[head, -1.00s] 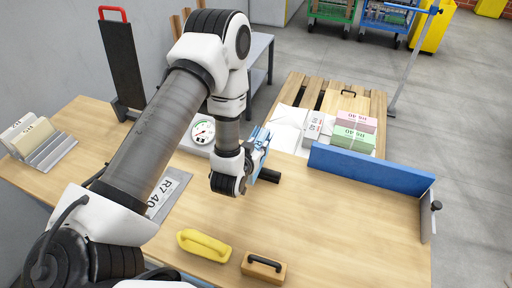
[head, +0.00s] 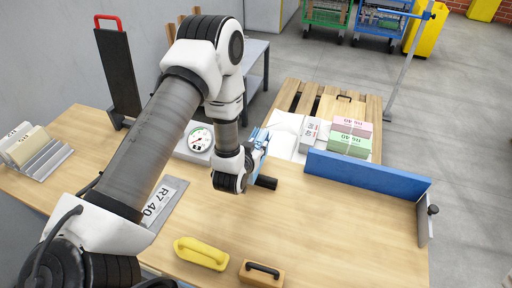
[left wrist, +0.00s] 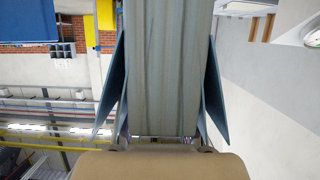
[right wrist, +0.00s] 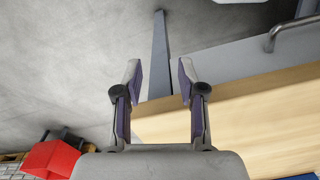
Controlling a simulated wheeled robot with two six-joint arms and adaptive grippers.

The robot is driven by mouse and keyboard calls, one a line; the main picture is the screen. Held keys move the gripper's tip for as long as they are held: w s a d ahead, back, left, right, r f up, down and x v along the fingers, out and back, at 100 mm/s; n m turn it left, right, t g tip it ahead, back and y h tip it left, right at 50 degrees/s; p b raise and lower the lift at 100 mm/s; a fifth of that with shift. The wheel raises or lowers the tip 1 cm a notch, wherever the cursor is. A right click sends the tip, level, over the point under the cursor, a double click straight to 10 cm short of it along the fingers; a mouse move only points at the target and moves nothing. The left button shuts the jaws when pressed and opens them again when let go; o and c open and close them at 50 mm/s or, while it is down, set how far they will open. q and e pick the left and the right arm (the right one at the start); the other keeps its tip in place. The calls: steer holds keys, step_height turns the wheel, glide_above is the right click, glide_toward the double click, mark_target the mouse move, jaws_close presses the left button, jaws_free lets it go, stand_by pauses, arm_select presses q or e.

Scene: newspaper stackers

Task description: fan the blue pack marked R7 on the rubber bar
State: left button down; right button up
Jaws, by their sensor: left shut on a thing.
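My left gripper (head: 257,152) is shut on a light blue pack (head: 264,140), holding it tilted on edge above the table. The pack's edge fills the middle of the left wrist view (left wrist: 165,80) between the fingers. No R7 mark is readable on it. The black rubber bar (head: 267,183) lies just below and beside the pack, partly hidden by my left wrist. I cannot tell whether pack and bar touch. My right gripper (right wrist: 160,75) is open and empty in the right wrist view, and not seen in the head view.
A grey plate marked R7 40 (head: 166,199) and a dial scale (head: 200,140) lie near my left arm. A yellow handled tool (head: 202,253) and a wooden block (head: 263,272) stand in front. A blue fence (head: 368,178) edges the right. Packs sit on a pallet behind.

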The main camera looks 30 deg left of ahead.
arm_select(q)
steer(key=shift+w+a+f, duration=0.1)
steer(key=shift+w+a, duration=0.15)
steer(key=shift+w, duration=0.8)
steer(key=shift+w+r+p, duration=0.1)
steer(key=shift+r+p, duration=0.5)
steer(key=shift+r, duration=0.15)
step_height(320, 180, up, 6)
steer(key=p, duration=0.4)
steer(key=shift+f, duration=0.2)
